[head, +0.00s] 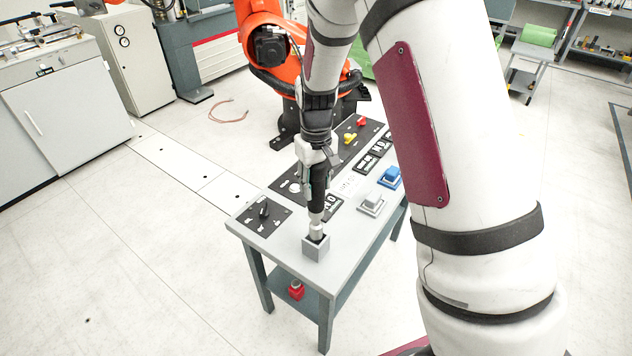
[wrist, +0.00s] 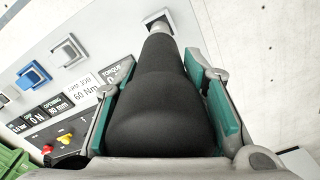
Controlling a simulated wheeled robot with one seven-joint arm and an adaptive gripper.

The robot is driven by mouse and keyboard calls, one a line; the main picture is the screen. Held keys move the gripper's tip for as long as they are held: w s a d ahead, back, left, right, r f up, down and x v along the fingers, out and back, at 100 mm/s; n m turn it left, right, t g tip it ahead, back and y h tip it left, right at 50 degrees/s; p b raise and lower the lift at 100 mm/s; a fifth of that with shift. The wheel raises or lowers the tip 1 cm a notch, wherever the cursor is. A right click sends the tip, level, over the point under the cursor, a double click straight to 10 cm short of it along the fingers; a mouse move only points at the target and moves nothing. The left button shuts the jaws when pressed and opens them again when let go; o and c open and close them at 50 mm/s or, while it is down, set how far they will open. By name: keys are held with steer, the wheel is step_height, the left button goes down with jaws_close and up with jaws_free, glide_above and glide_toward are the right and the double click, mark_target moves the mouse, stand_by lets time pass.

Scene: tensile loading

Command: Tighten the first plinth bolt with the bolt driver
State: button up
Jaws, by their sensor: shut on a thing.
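My gripper (head: 314,178) is shut on the bolt driver (head: 317,199), which has a thick black body and a silver lower end. The driver points down, close to upright, at the front of the grey table. Its lower end meets the top of a small grey block (head: 316,250), apparently the plinth, near the table's front edge. In the wrist view the black driver (wrist: 160,100) fills the space between the teal finger pads. Its silver tip reaches the block (wrist: 150,20) at the top. The bolt itself is hidden under the driver's tip.
The grey table (head: 246,238) also carries a black plate with a knob (head: 264,211), a grey block (head: 371,203), a blue block (head: 390,178) and black label plates. Red and yellow pieces lie at its far end. An orange robot arm (head: 262,35) stands behind. A red piece (head: 296,292) sits below.

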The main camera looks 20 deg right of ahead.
mark_target(316, 169)
steer(key=shift+f+b, duration=0.95)
steer(key=shift+f, duration=2.9)
stand_by(2.4)
steer(key=o, duration=1.4)
steer(key=shift+c, duration=0.2)
steer(key=shift+f, duration=0.1)
step_height(316, 169, up, 12)
steer(key=shift+r, duration=0.1)
